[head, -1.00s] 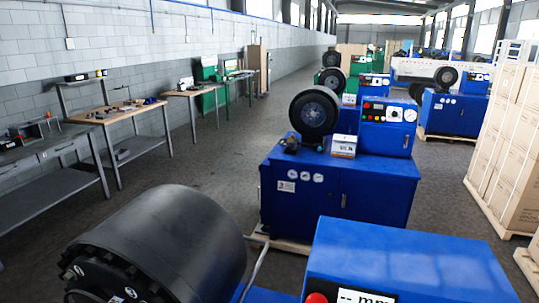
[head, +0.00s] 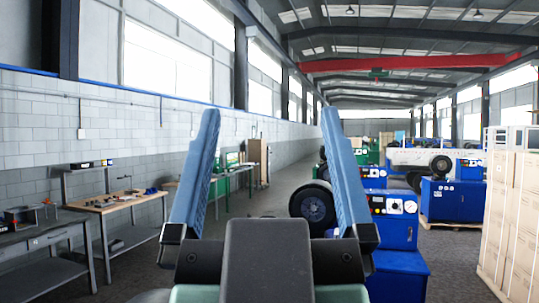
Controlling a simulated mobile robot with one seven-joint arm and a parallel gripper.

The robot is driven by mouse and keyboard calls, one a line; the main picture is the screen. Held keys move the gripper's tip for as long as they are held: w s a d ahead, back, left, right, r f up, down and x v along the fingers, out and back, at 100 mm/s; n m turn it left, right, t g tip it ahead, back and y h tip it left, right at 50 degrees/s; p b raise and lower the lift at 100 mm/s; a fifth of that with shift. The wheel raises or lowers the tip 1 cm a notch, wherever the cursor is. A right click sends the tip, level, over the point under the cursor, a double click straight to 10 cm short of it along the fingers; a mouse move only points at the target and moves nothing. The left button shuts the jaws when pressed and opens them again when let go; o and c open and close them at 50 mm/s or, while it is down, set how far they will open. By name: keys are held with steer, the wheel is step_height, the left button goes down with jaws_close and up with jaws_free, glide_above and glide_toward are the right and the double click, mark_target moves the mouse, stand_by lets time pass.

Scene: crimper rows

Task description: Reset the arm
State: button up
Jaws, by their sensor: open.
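My gripper (head: 268,125) is in the lower middle of the head view, pointing up and away. Its two blue ridged fingers stand wide apart, with nothing between them. The dark wrist block below them covers the near floor and part of the blue crimper machine (head: 398,262) behind. The gripper hangs in front of the scene and I see no contact with anything.
Workbenches (head: 118,201) with tools line the grey block wall at left. The crimper's black round head (head: 312,206) shows between the fingers. Another blue machine (head: 452,200) stands farther right. Stacked cartons (head: 510,220) fill the right edge. Floor is open between benches and machines.

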steer(key=shift+s+r, duration=0.35)
steer(key=shift+s, duration=0.05)
